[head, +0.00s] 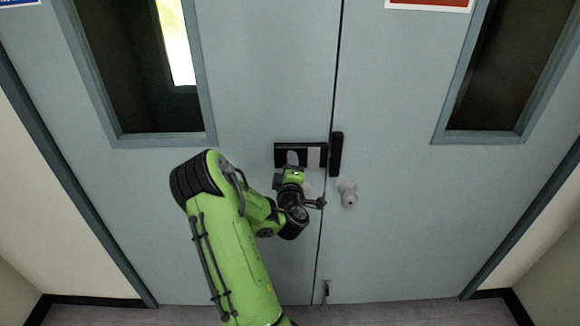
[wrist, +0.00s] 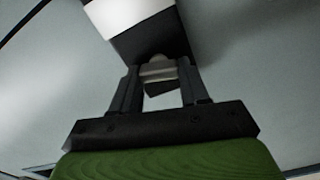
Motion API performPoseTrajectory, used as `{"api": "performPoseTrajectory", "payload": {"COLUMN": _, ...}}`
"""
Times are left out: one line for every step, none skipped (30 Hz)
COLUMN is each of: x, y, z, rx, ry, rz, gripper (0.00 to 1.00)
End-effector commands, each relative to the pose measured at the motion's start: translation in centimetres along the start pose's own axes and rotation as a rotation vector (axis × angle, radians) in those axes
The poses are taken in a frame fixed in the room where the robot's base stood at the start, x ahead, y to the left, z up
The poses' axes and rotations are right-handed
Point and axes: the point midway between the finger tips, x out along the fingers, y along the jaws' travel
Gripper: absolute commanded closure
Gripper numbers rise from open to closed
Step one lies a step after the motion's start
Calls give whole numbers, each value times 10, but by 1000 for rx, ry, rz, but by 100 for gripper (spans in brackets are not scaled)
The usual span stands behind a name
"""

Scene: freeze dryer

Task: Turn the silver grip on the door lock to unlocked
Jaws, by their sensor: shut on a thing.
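The black door lock (head: 283,149) is mounted on the left door leaf near the centre seam, with a pale plate (head: 314,155) on its right part. In the wrist view the lock's black body (wrist: 155,42) fills the top middle. The silver grip (wrist: 158,69) sits between my two dark fingertips, which are shut on it. My gripper (wrist: 158,76) comes at the lock from below; in the head view it (head: 291,166) is in front of the lock and partly hides it. I cannot tell the lock's state from the grip's angle.
Blue-grey double doors (head: 260,230) fill the view, each with a dark window. A black upright piece (head: 336,154) stands at the seam right of the lock. A pale round knob (head: 348,193) is on the right leaf. A small bolt (head: 326,289) is low at the seam.

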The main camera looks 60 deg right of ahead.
Motion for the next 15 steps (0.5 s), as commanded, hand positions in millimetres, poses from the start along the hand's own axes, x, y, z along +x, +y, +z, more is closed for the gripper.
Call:
{"api": "performPoseTrajectory", "payload": {"x": 0, "y": -2, "z": 0, "rx": -35, "ry": 2, "rz": -2, "gripper": 86}}
{"api": "performPoseTrajectory", "payload": {"x": 0, "y": -2, "z": 0, "rx": -57, "ry": 2, "rz": -2, "gripper": 86}}
{"api": "performPoseTrajectory", "payload": {"x": 0, "y": -2, "z": 0, "rx": -83, "ry": 2, "rz": -2, "gripper": 86}}
{"api": "performPoseTrajectory", "payload": {"x": 0, "y": -2, "z": -1, "rx": -103, "ry": 2, "rz": -2, "gripper": 86}}
{"api": "performPoseTrajectory", "payload": {"x": 0, "y": -2, "z": -1, "rx": -122, "ry": 2, "rz": -2, "gripper": 86}}
{"api": "performPoseTrajectory", "payload": {"x": 0, "y": -2, "z": -1, "rx": -143, "ry": 2, "rz": -2, "gripper": 86}}
{"api": "performPoseTrajectory", "payload": {"x": 0, "y": -2, "z": -1, "rx": -159, "ry": 2, "rz": -2, "gripper": 86}}
{"api": "performPoseTrajectory", "payload": {"x": 0, "y": -2, "z": -1, "rx": -174, "ry": 2, "rz": -2, "gripper": 86}}
{"api": "performPoseTrajectory", "payload": {"x": 0, "y": -2, "z": -1, "rx": -191, "ry": 2, "rz": -2, "gripper": 86}}
{"api": "performPoseTrajectory", "payload": {"x": 0, "y": -2, "z": -1, "rx": -203, "ry": 2, "rz": -2, "gripper": 86}}
{"api": "performPoseTrajectory", "payload": {"x": 0, "y": -2, "z": 0, "rx": -214, "ry": 2, "rz": -2, "gripper": 86}}
{"api": "performPoseTrajectory", "payload": {"x": 0, "y": -2, "z": 0, "rx": -227, "ry": 2, "rz": -2, "gripper": 86}}
{"api": "performPoseTrajectory", "payload": {"x": 0, "y": -2, "z": 0, "rx": -235, "ry": 2, "rz": -2, "gripper": 86}}
{"api": "performPoseTrajectory", "payload": {"x": 0, "y": -2, "z": 0, "rx": -243, "ry": 2, "rz": -2, "gripper": 86}}
{"api": "performPoseTrajectory", "payload": {"x": 0, "y": -3, "z": 0, "rx": -251, "ry": 2, "rz": -3, "gripper": 86}}
